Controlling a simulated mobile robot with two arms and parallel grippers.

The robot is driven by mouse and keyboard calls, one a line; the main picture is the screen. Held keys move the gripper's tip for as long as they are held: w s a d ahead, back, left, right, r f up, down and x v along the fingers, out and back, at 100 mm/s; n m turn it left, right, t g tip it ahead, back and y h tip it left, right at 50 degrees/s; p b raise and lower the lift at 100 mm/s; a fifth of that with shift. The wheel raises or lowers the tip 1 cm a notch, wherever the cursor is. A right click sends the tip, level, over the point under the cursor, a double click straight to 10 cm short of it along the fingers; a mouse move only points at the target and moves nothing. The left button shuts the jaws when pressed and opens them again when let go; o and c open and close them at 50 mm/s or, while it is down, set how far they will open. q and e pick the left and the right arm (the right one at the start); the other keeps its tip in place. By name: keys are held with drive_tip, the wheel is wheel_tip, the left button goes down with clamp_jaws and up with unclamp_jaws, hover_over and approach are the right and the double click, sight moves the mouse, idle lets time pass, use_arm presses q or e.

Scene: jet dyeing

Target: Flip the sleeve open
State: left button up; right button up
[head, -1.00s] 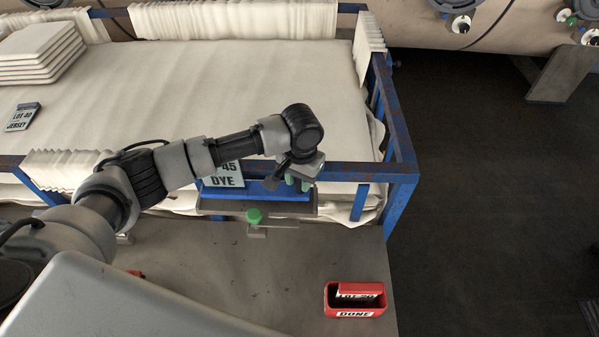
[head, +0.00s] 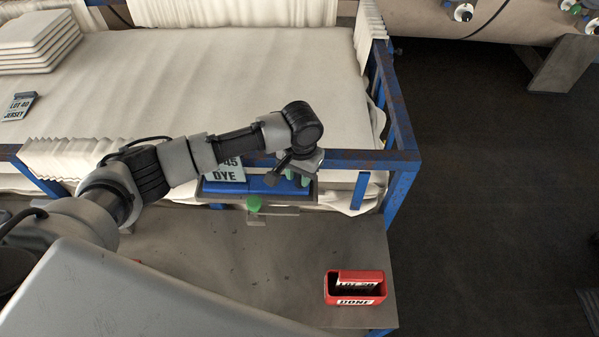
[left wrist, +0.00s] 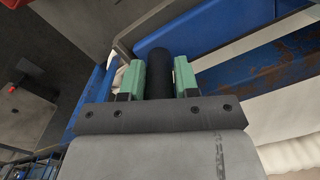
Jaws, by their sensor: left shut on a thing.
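The blue sleeve (head: 258,188), in a dark grey frame, hangs at the near rail of the blue cart. A pale card (head: 228,173) reading "45 DYE" shows at its left, partly hidden by my arm. My left gripper (head: 297,177) is at the sleeve's right end. In the left wrist view its green-padded fingers (left wrist: 159,78) are shut on a black cylindrical grip (left wrist: 159,65). The head view does not show clearly how this grip joins the sleeve. A green knob (head: 254,203) sits at the sleeve's lower edge. My right gripper is not in view.
A red box (head: 356,301) marked "DONE" holds a card on the grey bench (head: 230,265). Pale cloth (head: 220,85) fills the cart (head: 405,158). A "LOT 40 JERSEY" card (head: 18,106) lies at left. Dark floor (head: 480,190) is open at right.

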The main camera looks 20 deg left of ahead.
use_arm(q)
drive_tip(key=o, duration=1)
wheel_tip(320, 180, up, 11)
drive_tip(key=b, duration=0.3)
drive_tip(key=shift+d, duration=0.1)
drive_tip(key=shift+f, duration=0.1)
